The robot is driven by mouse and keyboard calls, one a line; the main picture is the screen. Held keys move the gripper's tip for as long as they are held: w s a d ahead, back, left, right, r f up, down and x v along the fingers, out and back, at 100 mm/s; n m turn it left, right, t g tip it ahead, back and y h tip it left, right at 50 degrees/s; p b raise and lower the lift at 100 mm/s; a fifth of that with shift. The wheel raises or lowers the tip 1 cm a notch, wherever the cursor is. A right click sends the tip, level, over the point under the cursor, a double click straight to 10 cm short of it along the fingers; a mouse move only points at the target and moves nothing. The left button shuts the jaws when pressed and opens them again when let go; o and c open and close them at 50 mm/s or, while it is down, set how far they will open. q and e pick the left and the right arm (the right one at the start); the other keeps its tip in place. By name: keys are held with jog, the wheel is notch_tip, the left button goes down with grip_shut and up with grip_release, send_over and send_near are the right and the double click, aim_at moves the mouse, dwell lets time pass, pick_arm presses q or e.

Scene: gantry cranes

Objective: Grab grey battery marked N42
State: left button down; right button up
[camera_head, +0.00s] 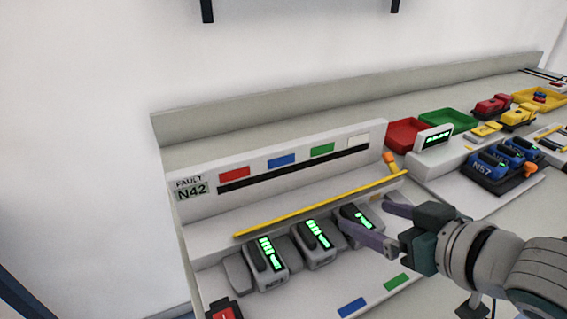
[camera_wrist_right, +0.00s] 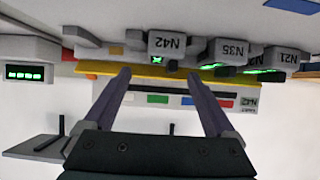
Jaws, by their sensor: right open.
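Three grey batteries with green lit bars sit in a row in a grey rack. The right-hand one, marked N42 (camera_head: 356,216), is partly hidden behind my right gripper's finger; its N42 label (camera_wrist_right: 166,43) reads upside down in the right wrist view. The middle battery (camera_head: 315,240) shows N35 (camera_wrist_right: 232,47) in the wrist view, and the left one (camera_head: 266,262) shows N21 (camera_wrist_right: 288,54). My right gripper (camera_head: 365,212) is open and empty, its fingers spread near N42; the fingertips (camera_wrist_right: 159,74) are apart from its label. My left gripper is not in view.
A FAULT N42 sign (camera_head: 191,188) stands on the panel behind the rack. A yellow bar (camera_head: 320,204) runs behind the batteries. Blue batteries (camera_head: 488,168) and red (camera_head: 404,133) and green (camera_head: 447,121) trays lie to the right.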

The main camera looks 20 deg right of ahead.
aim_at(356, 215)
jog(key=x, duration=0.3)
jog(key=b+x, duration=0.1)
jog(key=shift+w+a+f, duration=0.1)
jog(key=shift+a+f, duration=0.1)
jog(key=shift+a, duration=0.1)
jog(key=shift+c, duration=0.2)
grip_shut()
